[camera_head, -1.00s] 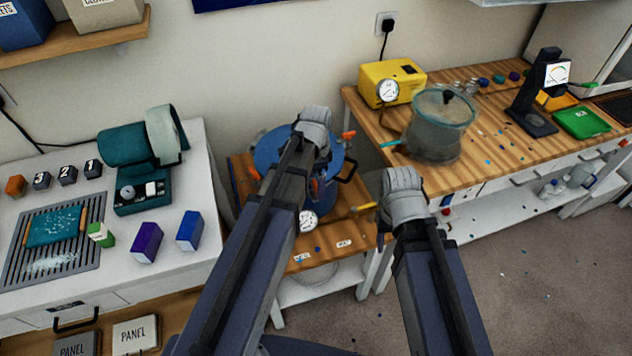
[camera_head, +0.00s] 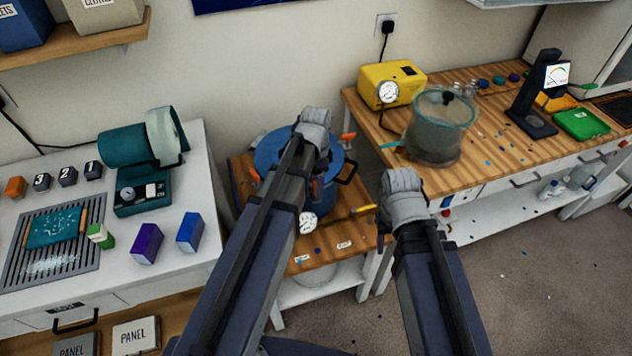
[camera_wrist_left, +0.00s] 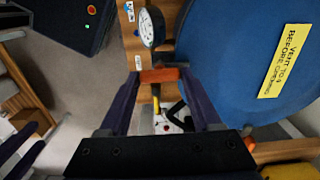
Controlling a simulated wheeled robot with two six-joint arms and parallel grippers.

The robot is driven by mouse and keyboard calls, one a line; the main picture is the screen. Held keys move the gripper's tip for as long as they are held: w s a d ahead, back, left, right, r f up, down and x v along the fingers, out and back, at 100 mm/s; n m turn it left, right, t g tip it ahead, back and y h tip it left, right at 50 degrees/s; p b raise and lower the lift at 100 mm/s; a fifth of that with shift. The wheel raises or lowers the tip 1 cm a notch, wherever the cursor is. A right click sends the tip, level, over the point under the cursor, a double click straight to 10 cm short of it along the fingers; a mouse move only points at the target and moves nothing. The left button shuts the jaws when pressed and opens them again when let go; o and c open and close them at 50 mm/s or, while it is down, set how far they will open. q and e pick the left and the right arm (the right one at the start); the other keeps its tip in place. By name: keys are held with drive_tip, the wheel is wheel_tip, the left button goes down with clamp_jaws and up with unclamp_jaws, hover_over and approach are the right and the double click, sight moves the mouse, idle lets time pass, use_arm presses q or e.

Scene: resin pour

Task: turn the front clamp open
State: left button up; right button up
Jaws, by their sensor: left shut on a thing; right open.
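The blue pressure pot (camera_head: 268,152) stands on the low wooden table, partly hidden by my left arm. Its blue lid (camera_wrist_left: 245,55) fills the right of the left wrist view, with a yellow vent label on it. The front clamp (camera_wrist_left: 160,75) shows as an orange bar at the lid's edge, between the fingers of my left gripper (camera_wrist_left: 163,82), which is shut on it. In the head view my left arm hides this clamp. Other orange clamps show at the pot's right (camera_head: 348,137) and left sides. My right gripper (camera_head: 402,188) is open, apart from the pot, its fingers mostly hidden.
A white-faced gauge (camera_wrist_left: 150,27) sits close beside the front clamp. A yellow-handled part (camera_head: 364,209) lies right of the pot. The wooden bench (camera_head: 480,150) at right carries a clear chamber (camera_head: 436,130) and a yellow pump (camera_head: 392,82). A white bench (camera_head: 190,255) stands at left.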

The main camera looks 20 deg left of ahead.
use_arm(q)
drive_tip(key=n, duration=0.4)
drive_tip(key=shift+n, duration=0.3)
drive_tip(key=n, duration=0.8)
drive_tip(key=shift+n, duration=2.4)
drive_tip(key=o, duration=1.4)
drive_tip(key=shift+r, duration=0.1)
